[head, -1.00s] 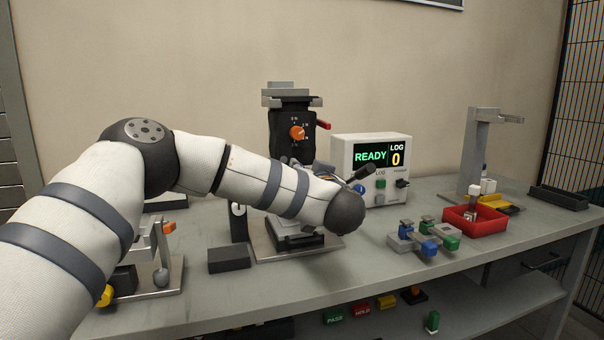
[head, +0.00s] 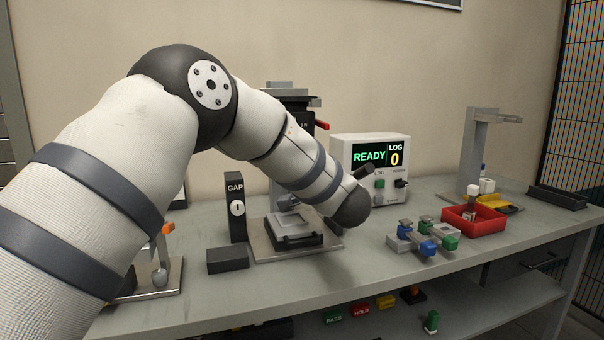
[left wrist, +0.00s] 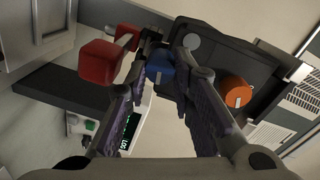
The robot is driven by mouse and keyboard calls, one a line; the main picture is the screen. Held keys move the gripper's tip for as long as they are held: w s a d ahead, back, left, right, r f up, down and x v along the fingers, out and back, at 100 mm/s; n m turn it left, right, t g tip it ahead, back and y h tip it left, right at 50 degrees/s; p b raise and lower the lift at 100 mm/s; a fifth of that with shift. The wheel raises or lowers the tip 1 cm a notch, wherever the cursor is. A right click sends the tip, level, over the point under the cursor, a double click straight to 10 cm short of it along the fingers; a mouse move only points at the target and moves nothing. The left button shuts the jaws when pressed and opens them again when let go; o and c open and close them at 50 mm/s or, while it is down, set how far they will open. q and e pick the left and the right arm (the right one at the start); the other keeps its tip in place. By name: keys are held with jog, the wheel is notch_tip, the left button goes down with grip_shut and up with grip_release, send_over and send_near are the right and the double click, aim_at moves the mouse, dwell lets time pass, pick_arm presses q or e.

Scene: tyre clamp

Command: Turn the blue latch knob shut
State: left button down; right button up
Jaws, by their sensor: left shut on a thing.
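The blue latch knob (left wrist: 160,67) shows in the left wrist view on the dark clamp unit, between my left gripper's fingers. My left gripper (left wrist: 166,62) is shut on it, one finger on each side. In the head view the knob and the gripper are hidden behind my left arm. The dark clamp unit (left wrist: 207,52) also carries an orange knob (left wrist: 235,92), to the right of the fingers in the wrist view. My right gripper is not in view.
A red handle (left wrist: 100,62) is close to the left finger. A display box (head: 345,145) reading READY and LOG 0 stands right of the clamp. A black GAP post (head: 236,190) is left of it. A red tray (head: 475,222) sits farther right.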

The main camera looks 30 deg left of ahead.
pick_arm(q)
jog(key=shift+m, duration=1.3)
jog(key=c, duration=1.4)
grip_release()
jog(key=shift+o, duration=0.2)
